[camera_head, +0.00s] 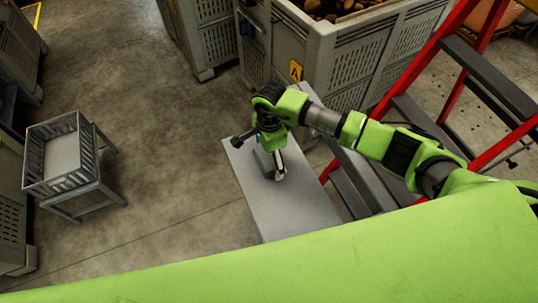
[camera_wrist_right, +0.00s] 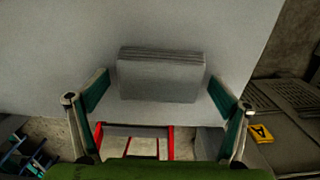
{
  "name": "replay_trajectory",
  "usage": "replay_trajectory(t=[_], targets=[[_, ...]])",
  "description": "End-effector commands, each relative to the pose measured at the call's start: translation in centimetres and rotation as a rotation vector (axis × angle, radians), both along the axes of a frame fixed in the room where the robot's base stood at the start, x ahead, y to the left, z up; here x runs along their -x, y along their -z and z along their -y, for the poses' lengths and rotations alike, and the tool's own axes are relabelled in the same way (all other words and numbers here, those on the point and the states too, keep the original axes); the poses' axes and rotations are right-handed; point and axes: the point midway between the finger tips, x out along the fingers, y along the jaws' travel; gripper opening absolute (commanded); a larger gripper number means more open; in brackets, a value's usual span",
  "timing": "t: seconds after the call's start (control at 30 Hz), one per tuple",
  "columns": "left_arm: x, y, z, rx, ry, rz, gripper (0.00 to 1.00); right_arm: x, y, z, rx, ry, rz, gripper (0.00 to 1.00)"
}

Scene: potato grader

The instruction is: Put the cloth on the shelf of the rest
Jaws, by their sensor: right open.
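A folded grey cloth (camera_wrist_right: 160,80), a flat stack with its layered edge showing, lies on a pale grey flat top (camera_head: 276,209) in the right wrist view. In the head view the cloth (camera_head: 263,163) is partly hidden by my right gripper (camera_head: 262,158). The right gripper also shows in the right wrist view (camera_wrist_right: 160,92), open, its teal-padded fingers on either side of the cloth with gaps; nothing is held. I cannot tell whether the flat top is part of the rest. My left gripper is not in the head view.
A slatted grey crate on a low stand (camera_head: 62,158) is at the left. Large grey bins (camera_head: 335,55), one holding potatoes, stand behind. A red stepladder (camera_head: 440,50) stands close to my right arm. The concrete floor (camera_head: 160,150) between stand and flat top is clear.

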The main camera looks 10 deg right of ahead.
Motion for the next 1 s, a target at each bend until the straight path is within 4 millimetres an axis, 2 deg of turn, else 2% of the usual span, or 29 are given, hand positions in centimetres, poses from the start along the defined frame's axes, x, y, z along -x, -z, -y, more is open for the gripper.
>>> replay_trajectory(t=[0.07,0.17,0.6,0.8,1.0], targets=[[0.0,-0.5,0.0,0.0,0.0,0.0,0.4,0.0,-0.4,0.0,0.0,0.0,0.0,0.93],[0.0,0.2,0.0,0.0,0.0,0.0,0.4,-0.2,-1.6,0.0,-0.001,-0.001,0.005,0.93],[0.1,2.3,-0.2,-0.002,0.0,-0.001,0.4,-0.2,-10.4,0.0,-0.002,-0.001,0.004,0.93],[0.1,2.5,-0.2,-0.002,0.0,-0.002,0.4,0.0,-12.0,0.1,0.0,0.0,0.001,0.93],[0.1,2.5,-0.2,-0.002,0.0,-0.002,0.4,0.0,-12.2,0.1,0.0,0.0,-0.001,0.93]])
